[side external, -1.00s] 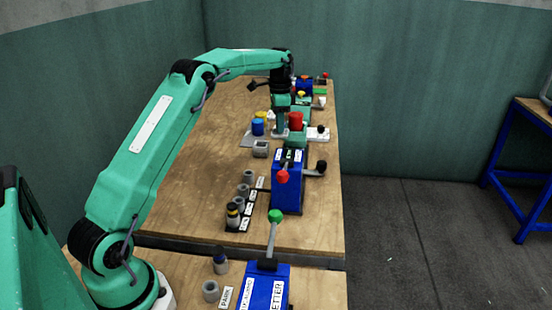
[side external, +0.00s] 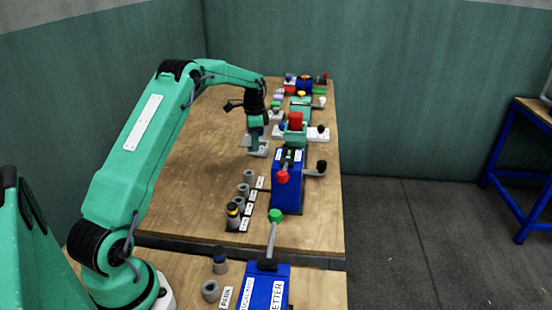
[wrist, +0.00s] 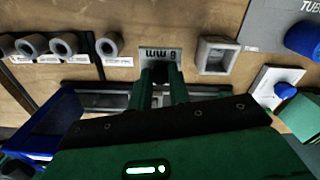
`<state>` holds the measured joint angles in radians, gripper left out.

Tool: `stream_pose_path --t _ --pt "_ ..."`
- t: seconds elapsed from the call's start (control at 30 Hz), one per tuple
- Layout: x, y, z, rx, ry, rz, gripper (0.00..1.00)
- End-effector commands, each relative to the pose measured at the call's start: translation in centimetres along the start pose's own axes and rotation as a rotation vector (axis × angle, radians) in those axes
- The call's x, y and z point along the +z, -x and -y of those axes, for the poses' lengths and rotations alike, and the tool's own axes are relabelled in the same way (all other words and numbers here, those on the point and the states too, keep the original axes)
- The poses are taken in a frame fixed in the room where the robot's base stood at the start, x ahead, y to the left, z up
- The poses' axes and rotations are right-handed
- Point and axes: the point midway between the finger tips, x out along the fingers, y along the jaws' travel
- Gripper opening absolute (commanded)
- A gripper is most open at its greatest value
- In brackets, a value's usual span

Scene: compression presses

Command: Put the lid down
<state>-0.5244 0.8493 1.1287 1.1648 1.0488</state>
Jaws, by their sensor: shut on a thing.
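My gripper (side external: 256,148) points straight down, low over the table to the left of the blue press with the red-knobbed lever. In the wrist view its two green fingers (wrist: 163,84) are close together, with a small dark piece between their tips. I take this piece for the lid (wrist: 160,73), mostly hidden by the fingers. A grey plate marked "6 mm" (wrist: 155,53) lies just beyond the fingertips. I cannot tell whether the held piece touches it. A square grey hollow block (wrist: 215,56) stands to the right of the fingers.
Several grey rings (wrist: 64,44) stand in a row with white labels to the left. A blue cylinder (wrist: 303,41) stands on a grey plate at upper right. The blue press (side external: 288,182) is close to the gripper's right. Bare table (side external: 190,180) lies left.

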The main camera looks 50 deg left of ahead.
Motion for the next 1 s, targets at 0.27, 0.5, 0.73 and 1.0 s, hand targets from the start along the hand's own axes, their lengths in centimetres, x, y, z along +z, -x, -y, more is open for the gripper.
stream_pose_path --t 0.27,0.5,0.73,1.0 --pt "0.0 -1.1 0.0 -0.002 0.000 -0.001 0.00" --pt "0.0 -2.7 0.0 0.002 0.000 0.001 0.00" --pt "0.0 -5.4 0.0 0.000 0.000 0.000 0.00" --pt "0.0 -6.1 0.0 -0.002 0.000 -0.001 0.00"
